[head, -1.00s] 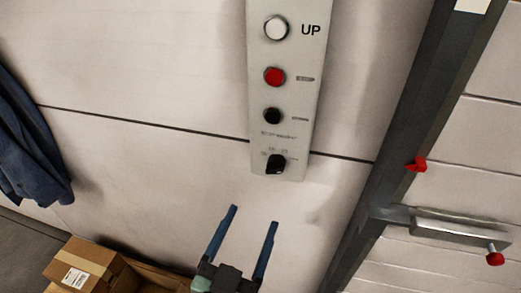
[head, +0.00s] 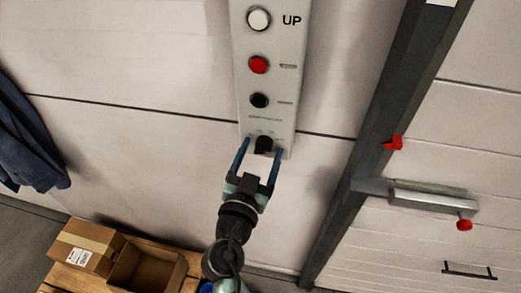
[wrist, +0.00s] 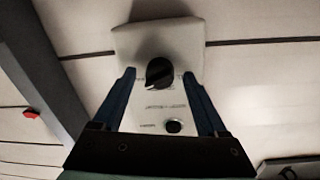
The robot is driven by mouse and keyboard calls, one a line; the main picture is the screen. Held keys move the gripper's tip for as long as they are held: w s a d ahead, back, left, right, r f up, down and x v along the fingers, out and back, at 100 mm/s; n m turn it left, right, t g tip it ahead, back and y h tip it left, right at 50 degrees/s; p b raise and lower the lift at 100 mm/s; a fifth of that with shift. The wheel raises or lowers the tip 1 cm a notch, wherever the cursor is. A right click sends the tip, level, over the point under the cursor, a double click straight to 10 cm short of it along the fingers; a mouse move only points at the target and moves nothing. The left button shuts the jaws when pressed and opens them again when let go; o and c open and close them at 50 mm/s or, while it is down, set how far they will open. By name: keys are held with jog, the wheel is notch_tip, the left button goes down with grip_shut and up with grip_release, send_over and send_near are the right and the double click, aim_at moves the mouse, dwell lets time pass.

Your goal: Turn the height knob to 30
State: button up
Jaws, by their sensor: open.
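The black height knob (head: 264,144) is at the bottom of a pale control panel (head: 246,92) on the wall. Its scale marks are too small to read. In the wrist view the knob (wrist: 159,73) shows a light pointer line on its face, and the panel (wrist: 190,40) appears upside down. My gripper (head: 262,152) is open, with one blue finger on each side of the knob in the head view. In the wrist view a gap shows between the knob and each finger of my gripper (wrist: 160,78). I cannot tell how far the fingertips are from the panel face.
Above the knob are a black button (head: 259,100), a red button (head: 259,65) and a white button (head: 258,19) marked UP. A dark post (head: 375,135) and a metal latch (head: 432,202) stand to the right. Cardboard boxes (head: 88,247) lie at lower left.

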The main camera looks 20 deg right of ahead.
grip_shut()
dwell(0.3)
